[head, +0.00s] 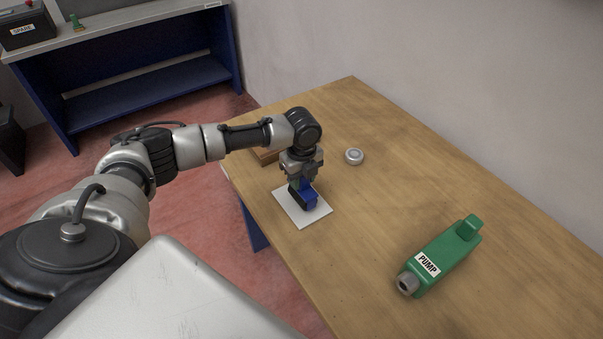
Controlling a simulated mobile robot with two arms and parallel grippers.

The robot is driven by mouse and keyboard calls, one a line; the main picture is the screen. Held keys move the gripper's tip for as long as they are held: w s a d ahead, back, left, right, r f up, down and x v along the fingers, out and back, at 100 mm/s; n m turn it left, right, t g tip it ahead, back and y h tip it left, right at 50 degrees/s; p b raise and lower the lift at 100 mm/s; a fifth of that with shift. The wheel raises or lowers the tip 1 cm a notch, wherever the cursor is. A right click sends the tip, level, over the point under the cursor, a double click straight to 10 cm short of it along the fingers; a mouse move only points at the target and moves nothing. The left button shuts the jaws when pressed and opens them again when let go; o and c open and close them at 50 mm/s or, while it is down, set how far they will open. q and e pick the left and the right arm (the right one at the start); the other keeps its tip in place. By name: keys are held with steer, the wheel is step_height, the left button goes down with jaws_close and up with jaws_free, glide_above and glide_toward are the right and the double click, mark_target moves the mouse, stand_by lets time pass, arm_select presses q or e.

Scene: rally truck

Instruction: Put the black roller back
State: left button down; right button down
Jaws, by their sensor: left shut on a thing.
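My left gripper (302,180) points down over a white sheet (311,216) near the left edge of the wooden table. It is shut on a small blue and black thing (309,199), held at or just above the sheet; I cannot tell whether it touches. The gripper hides part of this thing, so I cannot tell for sure whether it is the black roller. No other black roller shows clearly on the table. My right gripper is not in view.
A brown wooden piece (265,157) lies partly hidden behind my left arm. A small round grey thing (354,156) and a green pump (440,258) lie on the wooden table (390,200). A blue workbench (150,88) with a battery (26,27) stands at the back left.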

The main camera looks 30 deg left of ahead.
arm_select(q)
steer(key=shift+f, duration=0.1)
steer(key=shift+f, duration=0.15)
steer(key=c, duration=0.7)
jaws_free()
steer(key=shift+c, duration=0.2)
